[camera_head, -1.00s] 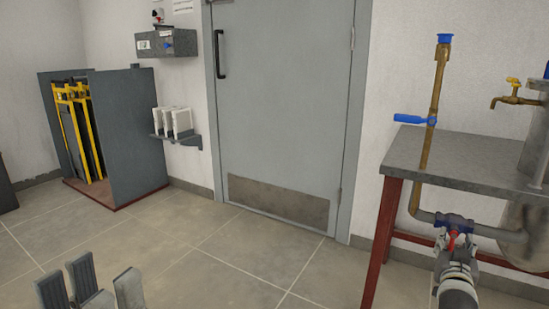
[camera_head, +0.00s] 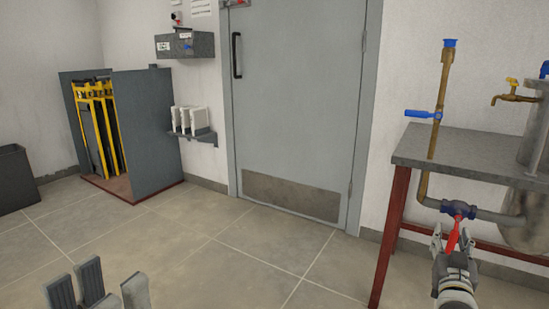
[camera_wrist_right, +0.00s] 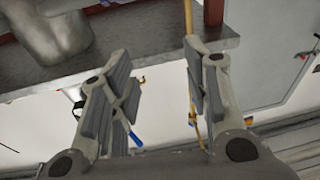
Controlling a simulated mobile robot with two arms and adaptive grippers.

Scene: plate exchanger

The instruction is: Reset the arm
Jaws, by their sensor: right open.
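My right gripper (camera_head: 452,240) is at the lower right of the head view, below the pipe valve. Its fingers are spread, and the red handle (camera_head: 453,236) of that valve hangs in line with them. In the right wrist view the same gripper (camera_wrist_right: 165,85) is open, with nothing held between its pads. I cannot see the red handle there. My left gripper (camera_head: 105,290) shows at the bottom left of the head view, with its fingers up and apart over the floor and nothing visible between them. Its lower part is cut off by the frame.
A metal table (camera_head: 465,158) with red legs stands on the right, with a brass pipe (camera_head: 441,95) and a blue handle (camera_head: 424,115) beside it. A grey door (camera_head: 297,100) is at the back. A cabinet with yellow frames (camera_head: 150,130) stands at left. The middle floor is clear.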

